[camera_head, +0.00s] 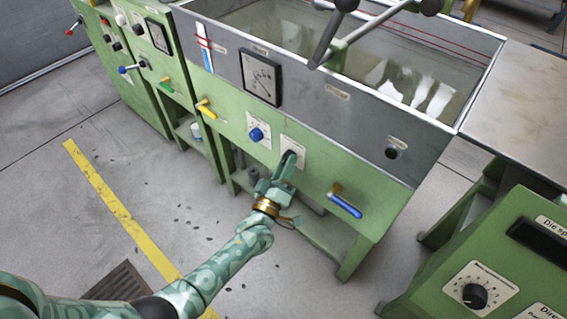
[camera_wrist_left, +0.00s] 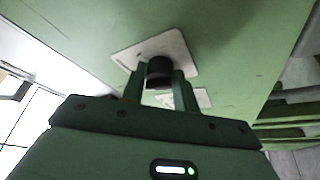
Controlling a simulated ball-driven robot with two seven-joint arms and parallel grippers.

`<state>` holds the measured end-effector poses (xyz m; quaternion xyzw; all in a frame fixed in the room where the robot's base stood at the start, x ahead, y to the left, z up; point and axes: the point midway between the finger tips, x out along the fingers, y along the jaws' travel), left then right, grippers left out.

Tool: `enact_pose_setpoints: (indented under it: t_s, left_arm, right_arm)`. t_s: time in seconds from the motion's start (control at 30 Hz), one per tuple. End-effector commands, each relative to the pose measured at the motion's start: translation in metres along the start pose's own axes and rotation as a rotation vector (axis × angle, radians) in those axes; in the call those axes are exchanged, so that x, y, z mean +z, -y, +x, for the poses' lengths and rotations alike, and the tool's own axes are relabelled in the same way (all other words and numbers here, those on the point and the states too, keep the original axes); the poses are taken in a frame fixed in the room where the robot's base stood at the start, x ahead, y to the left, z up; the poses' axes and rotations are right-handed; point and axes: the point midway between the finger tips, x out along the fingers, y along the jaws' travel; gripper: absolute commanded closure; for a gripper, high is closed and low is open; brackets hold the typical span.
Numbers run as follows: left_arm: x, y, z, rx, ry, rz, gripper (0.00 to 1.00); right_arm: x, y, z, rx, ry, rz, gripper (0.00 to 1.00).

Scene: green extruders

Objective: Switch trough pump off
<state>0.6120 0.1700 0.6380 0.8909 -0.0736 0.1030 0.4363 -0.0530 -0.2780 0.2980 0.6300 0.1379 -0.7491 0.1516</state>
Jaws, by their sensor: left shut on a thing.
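The trough (camera_head: 370,112) is a green machine with a grey metal basin of water. On its green front is a white plate (camera_head: 299,147) with a black rotary knob, mostly hidden behind my gripper in the head view. My left gripper (camera_head: 288,168) is at this plate. In the left wrist view the black knob (camera_wrist_left: 159,70) sits on its white plate (camera_wrist_left: 181,45), and the two fingers of my left gripper (camera_wrist_left: 160,88) are shut on it. The knob's pointer direction cannot be made out. My right gripper is not in view.
A blue knob (camera_head: 256,134) is left of the plate. A blue-handled valve (camera_head: 345,205) is to the right and a yellow-handled valve (camera_head: 206,108) to the left. A gauge (camera_head: 260,77) is above. Another green cabinet (camera_head: 480,270) stands at right. The floor at left is free.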

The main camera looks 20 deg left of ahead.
Motion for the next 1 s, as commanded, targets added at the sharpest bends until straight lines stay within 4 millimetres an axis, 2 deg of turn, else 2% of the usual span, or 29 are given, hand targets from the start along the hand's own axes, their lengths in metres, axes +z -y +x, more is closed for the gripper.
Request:
enact_pose_setpoints:
  t_s: [0.33,0.93,0.97,1.0]
  left_arm:
    - [0.0,-0.002,-0.001,-0.063,0.001,-0.149,0.93]
    - [0.001,0.0,-0.001,-0.079,0.002,-0.183,0.93]
    - [0.001,0.0,-0.001,-0.079,0.001,-0.183,0.62]
    - [0.001,0.0,-0.001,-0.079,0.001,-0.183,0.51]
  right_arm:
    - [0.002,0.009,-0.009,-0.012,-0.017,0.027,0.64]
    - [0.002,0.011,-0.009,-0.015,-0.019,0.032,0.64]
    - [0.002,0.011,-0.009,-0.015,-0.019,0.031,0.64]
    - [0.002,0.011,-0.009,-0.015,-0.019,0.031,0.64]
